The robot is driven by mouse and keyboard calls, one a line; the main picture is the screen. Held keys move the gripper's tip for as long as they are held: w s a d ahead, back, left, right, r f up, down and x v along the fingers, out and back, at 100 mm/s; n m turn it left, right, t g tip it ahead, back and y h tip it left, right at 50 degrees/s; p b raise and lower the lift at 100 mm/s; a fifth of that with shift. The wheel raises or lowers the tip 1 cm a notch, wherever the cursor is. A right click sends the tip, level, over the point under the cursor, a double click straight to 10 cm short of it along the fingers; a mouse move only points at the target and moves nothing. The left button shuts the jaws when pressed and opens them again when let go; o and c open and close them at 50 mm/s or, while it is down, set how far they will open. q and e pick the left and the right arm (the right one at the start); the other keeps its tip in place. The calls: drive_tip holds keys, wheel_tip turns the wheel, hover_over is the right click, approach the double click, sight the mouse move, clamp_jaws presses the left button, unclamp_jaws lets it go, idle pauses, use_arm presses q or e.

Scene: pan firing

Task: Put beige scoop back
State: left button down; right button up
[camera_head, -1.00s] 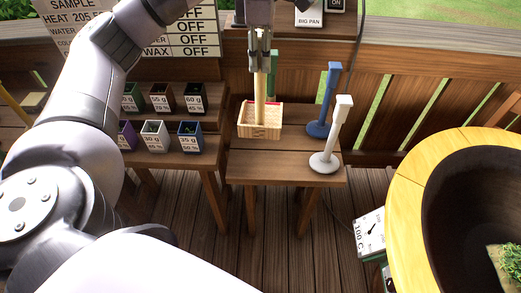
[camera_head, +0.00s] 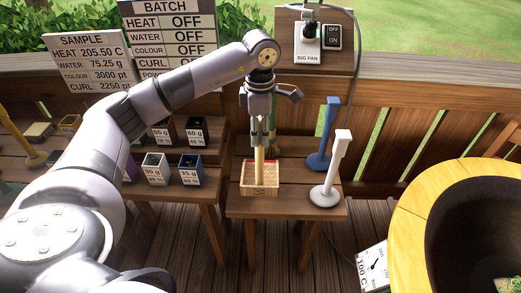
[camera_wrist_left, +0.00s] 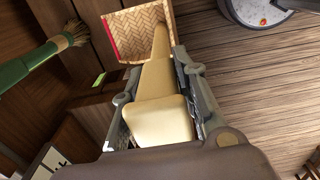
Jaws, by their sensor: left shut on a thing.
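The beige scoop (camera_head: 261,192) has a square woven head with a red edge and a beige upright handle. My left gripper (camera_head: 261,144) is shut on the handle from above. In the left wrist view the gripper (camera_wrist_left: 165,100) clasps the handle, and the woven head (camera_wrist_left: 136,32) shows beyond it. The scoop is upright over the front left of the small wooden table (camera_head: 238,209). I cannot tell whether its head touches the tabletop. My right gripper is not in view.
A blue scoop (camera_head: 319,160) and a white scoop (camera_head: 326,195) stand on the table to the right. A green-handled brush (camera_wrist_left: 30,65) is close by. Shelves with small labelled boxes (camera_head: 191,170) are left; a big round pan (camera_head: 455,220) is right.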

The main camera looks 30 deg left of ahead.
sight(261, 152)
use_arm(q)
wheel_tip(261, 152, down, 7)
drive_tip(key=shift+p, duration=0.7)
drive_tip(key=c, duration=1.7)
unclamp_jaws()
drive_tip(key=shift+f, duration=0.15)
drive_tip(key=o, duration=0.4)
